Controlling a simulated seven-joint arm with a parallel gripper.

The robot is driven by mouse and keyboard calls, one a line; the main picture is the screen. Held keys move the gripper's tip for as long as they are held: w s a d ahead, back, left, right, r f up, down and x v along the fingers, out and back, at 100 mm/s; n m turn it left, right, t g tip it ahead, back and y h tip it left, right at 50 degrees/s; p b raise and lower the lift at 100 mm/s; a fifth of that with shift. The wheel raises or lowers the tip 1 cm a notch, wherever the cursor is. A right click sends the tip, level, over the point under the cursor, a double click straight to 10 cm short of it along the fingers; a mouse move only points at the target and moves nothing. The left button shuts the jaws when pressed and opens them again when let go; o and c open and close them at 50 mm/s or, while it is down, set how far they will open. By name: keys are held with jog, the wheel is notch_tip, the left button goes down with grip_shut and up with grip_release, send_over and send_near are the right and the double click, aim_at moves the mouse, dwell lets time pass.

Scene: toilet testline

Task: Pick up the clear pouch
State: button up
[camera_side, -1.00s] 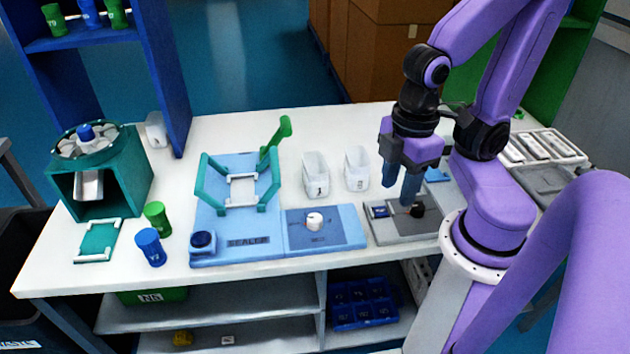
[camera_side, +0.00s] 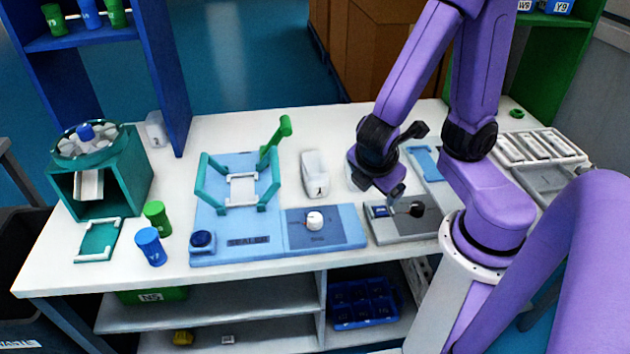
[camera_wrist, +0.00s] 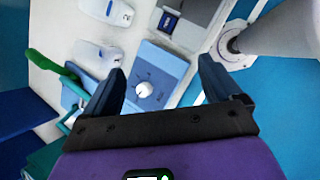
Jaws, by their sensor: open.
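I cannot make out a clear pouch for certain in either view.
The blue sealer (camera_side: 245,225) with a raised green lever (camera_side: 284,128) is left of the bins. A grey device with a black knob (camera_side: 385,232) is at right. Green and blue cups (camera_side: 152,246) and a teal dispenser (camera_side: 120,180) stand at left. White slotted trays (camera_side: 540,147) are far right.

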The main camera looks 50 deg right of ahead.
jog(key=w+d+f+n+t+h, duration=0.2)
jog(key=w+f+n+t+h, duration=0.2)
jog(key=w+n, duration=0.15)
jog(key=n+t+y, duration=0.1)
jog(key=n+t, duration=0.3)
jog(key=n, duration=0.3)
send_near(316, 174)
jog(key=x, duration=0.6)
jog(key=shift+d+f, duration=0.1)
jog(key=shift+f, duration=0.2)
jog(key=shift+r+x, duration=0.1)
jog(key=shift+x, duration=1.4)
jog(key=shift+r+x, duration=0.15)
jog(key=shift+x, duration=1.35)
jog(key=shift+w, duration=0.1)
jog(key=c, duration=1)
